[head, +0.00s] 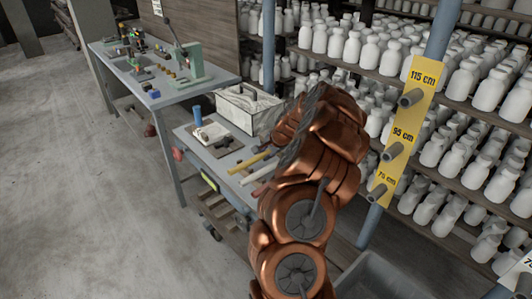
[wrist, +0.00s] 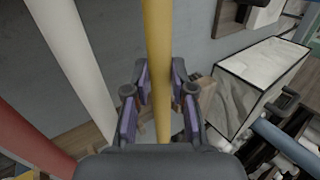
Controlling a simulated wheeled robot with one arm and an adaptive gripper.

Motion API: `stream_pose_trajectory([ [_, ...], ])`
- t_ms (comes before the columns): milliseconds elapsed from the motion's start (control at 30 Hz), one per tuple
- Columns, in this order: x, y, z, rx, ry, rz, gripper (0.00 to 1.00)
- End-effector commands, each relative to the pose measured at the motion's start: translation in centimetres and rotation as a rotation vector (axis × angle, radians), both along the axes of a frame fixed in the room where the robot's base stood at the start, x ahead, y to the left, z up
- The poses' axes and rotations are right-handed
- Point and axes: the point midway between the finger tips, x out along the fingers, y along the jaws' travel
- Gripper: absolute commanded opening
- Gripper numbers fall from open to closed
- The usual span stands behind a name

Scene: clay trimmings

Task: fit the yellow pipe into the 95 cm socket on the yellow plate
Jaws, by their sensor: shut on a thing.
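The yellow pipe (wrist: 158,50) runs between the fingers of my gripper (wrist: 160,105) in the wrist view, and the gripper is shut on it. In the head view the yellow pipe (head: 248,163) shows just above or on the grey table, partly behind my arm, which hides the gripper there. The yellow plate (head: 412,120) is on a blue post at the right, with grey sockets marked 115 cm, 95 cm and a lower, smaller label. The 95 cm socket (head: 393,151) is the middle one and looks empty.
A white pipe (wrist: 72,50) and a red pipe (wrist: 30,140) lie beside the yellow one. A white box with black edges (wrist: 268,80) stands near on the table (head: 190,150). Shelves of white bottles (head: 370,50) fill the back right. A grey bin (head: 385,278) stands below the plate.

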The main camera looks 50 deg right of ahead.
Motion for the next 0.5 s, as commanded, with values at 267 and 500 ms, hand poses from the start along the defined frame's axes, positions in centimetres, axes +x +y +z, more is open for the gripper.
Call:
stream_pose_trajectory([
  [267, -0.01, -0.01, -0.28, 0.0, 0.0, 0.0, 0.4],
  [500, -0.01, 0.0, -0.28, 0.0, 0.0, 0.0, 0.49],
])
